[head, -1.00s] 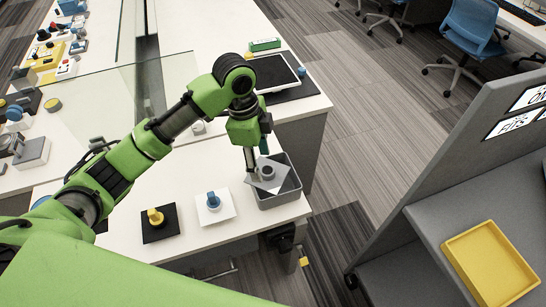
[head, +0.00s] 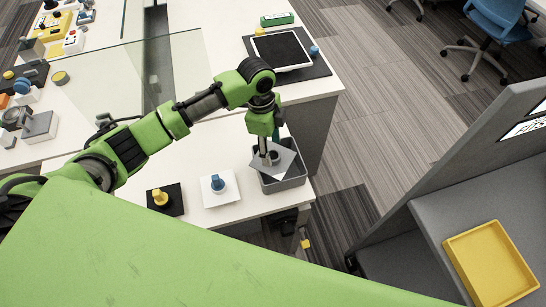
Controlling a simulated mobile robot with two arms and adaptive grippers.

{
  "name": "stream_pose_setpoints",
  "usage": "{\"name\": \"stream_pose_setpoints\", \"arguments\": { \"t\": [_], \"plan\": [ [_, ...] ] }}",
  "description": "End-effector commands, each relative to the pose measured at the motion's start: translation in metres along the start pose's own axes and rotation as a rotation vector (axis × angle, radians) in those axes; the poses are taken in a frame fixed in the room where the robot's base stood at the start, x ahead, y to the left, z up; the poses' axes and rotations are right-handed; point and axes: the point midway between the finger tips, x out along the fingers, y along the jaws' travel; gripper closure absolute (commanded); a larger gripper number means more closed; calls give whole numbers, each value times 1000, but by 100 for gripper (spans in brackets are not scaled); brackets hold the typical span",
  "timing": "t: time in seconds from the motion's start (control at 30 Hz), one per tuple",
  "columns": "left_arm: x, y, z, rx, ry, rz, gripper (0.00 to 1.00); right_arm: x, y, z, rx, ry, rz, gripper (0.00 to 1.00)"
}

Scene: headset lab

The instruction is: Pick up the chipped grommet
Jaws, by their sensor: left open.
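A grey square plate (head: 286,158) with a round dark grey piece (head: 274,157) on it lies tilted at the top of a grey bin (head: 287,184) on the white table. My left gripper (head: 264,158) points down at the plate's left part, right beside the round piece. It is open; whether it touches the piece cannot be told. A blue round piece (head: 217,184) stands on a white square, and a yellow one (head: 160,197) on a black square. No chip is visible on any of them at this size. My right gripper is out of view.
A tablet (head: 281,50) lies on a dark mat behind the bin. A clear glass panel (head: 120,90) stands on the table at left. A yellow tray (head: 490,265) sits on a grey surface at right. Bare table (head: 235,140) shows left of the bin.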

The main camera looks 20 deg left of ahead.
Motion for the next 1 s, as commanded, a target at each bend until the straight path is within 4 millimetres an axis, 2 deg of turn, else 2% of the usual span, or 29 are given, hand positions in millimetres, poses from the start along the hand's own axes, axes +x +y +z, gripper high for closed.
{"name": "stream_pose_setpoints", "arguments": {
  "t": [0.07, 0.2, 0.47, 0.53, 0.63, 0.73, 0.77, 1.0],
  "plan": [
    [10, 0, 0, -1, 0, 4, 48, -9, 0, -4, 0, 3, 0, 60],
    [28, -1, 0, 0, -1, 1, 48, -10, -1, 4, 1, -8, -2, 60],
    [33, -1, 0, 1, 0, -1, 48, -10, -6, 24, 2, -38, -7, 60],
    [33, -1, 0, 1, 0, -1, 61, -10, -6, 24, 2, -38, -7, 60],
    [33, -1, 0, 1, -1, -1, 87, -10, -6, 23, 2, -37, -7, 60],
    [32, -1, 0, 0, -1, -1, 89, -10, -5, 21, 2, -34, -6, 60],
    [32, -1, 0, 0, -1, -1, 93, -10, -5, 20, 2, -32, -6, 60],
    [31, -1, 0, 0, -1, -2, 93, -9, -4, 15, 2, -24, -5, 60]
  ]
}}
